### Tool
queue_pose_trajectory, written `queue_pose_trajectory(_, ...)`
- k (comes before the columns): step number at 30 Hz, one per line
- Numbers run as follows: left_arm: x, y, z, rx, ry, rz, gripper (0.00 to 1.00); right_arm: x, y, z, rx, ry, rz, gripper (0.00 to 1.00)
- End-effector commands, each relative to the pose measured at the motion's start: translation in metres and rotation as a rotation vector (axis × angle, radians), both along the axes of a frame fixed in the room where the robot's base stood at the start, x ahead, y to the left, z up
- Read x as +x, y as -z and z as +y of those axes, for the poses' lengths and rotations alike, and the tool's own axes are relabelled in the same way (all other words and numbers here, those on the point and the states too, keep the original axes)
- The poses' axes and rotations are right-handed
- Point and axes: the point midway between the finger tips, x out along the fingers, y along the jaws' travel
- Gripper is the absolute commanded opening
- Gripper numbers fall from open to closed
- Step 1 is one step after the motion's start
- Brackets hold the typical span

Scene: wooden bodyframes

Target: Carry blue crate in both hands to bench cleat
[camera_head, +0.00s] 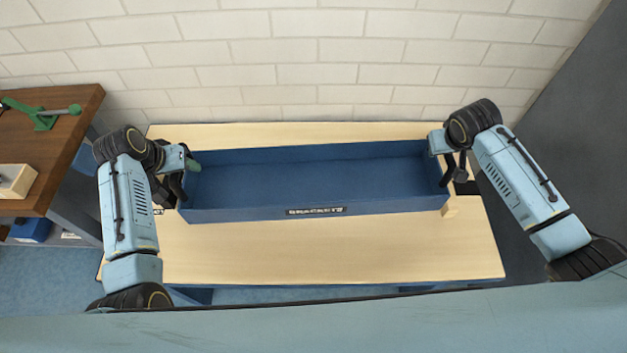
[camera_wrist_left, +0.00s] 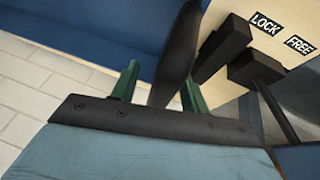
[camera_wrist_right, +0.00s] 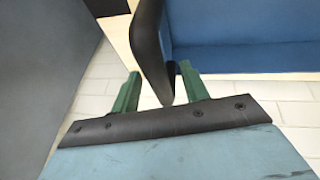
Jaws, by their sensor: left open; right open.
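The long blue crate (camera_head: 250,212), with a BRACKETS label, rests on the pale wooden bench top (camera_head: 330,250); its visible inside is empty. My left gripper (camera_head: 187,168) is at the crate's left end. In the left wrist view its green fingers (camera_wrist_left: 160,88) stand open, apart, with a black handle (camera_wrist_left: 177,50) between them. My right gripper (camera_head: 450,163) is at the right end. In the right wrist view its fingers (camera_wrist_right: 160,85) are open around another black handle (camera_wrist_right: 150,45). A small wooden block (camera_head: 450,206), possibly the cleat, sits by the crate's front right corner.
Black levers (camera_wrist_left: 225,45) beside LOCK and FREE labels (camera_wrist_left: 280,30) are near the crate's left end. A brown workbench (camera_head: 60,120) with a green tool stands at left. A brick wall (camera_head: 300,75) is behind; a dark grey panel (camera_head: 580,130) is at right. The bench front is clear.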

Motion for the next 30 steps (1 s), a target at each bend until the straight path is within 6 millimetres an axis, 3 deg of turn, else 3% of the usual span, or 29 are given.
queue_pose_trajectory(7, 0.0001, 0.0003, -0.0001, 0.0, 0.0, 0.0, 0.45, 0.0001, 0.0003, 0.0, 0.0, 0.0, 0.0, 0.45)
queue_pose_trajectory(18, -0.0001, 0.0003, -0.0001, 0.0, 0.0, 0.001, 0.0, -0.0001, 0.0001, 0.0, 0.0, 0.0, 0.001, 0.0)
queue_pose_trajectory(30, -0.0003, 0.0003, -0.0002, 0.0, 0.0, 0.001, 0.0, -0.0001, 0.0001, -0.0001, 0.0, 0.0, 0.001, 0.0)
